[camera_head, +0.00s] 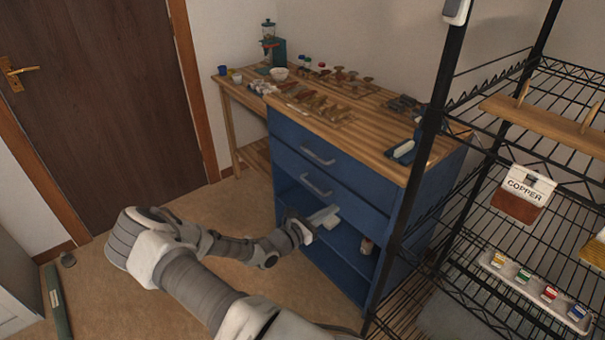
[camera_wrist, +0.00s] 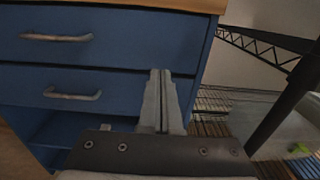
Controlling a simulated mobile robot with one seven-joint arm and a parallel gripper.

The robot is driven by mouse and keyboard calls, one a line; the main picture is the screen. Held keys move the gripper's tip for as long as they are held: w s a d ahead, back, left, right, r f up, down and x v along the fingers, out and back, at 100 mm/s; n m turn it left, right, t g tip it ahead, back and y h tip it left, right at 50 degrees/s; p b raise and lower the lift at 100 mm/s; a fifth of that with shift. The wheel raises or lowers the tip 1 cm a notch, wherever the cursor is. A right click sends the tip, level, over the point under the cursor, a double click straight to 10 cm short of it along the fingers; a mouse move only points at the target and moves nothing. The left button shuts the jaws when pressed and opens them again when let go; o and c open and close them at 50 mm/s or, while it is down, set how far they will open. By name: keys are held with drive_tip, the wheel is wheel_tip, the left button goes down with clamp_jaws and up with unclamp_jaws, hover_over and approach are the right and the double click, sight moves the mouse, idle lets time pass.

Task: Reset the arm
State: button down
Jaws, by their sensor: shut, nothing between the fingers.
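My arm reaches forward from the bottom of the head view, bent at the elbow. My gripper (camera_head: 334,212) is in front of the blue cabinet (camera_head: 285,140), level with its open lower shelf space. In the wrist view my gripper (camera_wrist: 160,75) points at the cabinet's front, near its right edge. The fingers are together and hold nothing. The cabinet's upper drawer (camera_wrist: 60,38) and lower drawer (camera_wrist: 70,95) look closed. I cannot tell whether the fingertips touch the cabinet.
A black wire rack (camera_head: 470,150) stands close on the right, with a COPPER container (camera_head: 523,195) and a tray of small coloured items (camera_head: 535,292). The wooden worktop (camera_head: 350,130) carries several tools. Open floor (camera_head: 215,210) lies left, before a brown door (camera_head: 100,90).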

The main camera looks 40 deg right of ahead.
drive_tip(key=shift+r, duration=0.1)
drive_tip(key=s+a+r+m+t+y+p, duration=0.1)
drive_tip(key=s+a+r+m+y+p, duration=0.2)
drive_tip(key=a+r, duration=0.8)
drive_tip(key=s+a+r+m+t+y+p, duration=0.2)
drive_tip(key=s+a+r+m+y+p, duration=0.2)
drive_tip(key=r, duration=1.2)
drive_tip(key=s+a+r+m+t+y+p, duration=0.2)
drive_tip(key=s+a+r+m+y, duration=0.6)
drive_tip(key=a, duration=1)
wheel_tip(320, 180, up, 6)
drive_tip(key=m+y+p, duration=0.1)
drive_tip(key=m+y, duration=0.2)
drive_tip(key=shift+s+a, duration=0.25)
drive_tip(key=shift+s, duration=0.15)
drive_tip(key=shift+d+m, duration=0.1)
drive_tip(key=shift+m, duration=0.2)
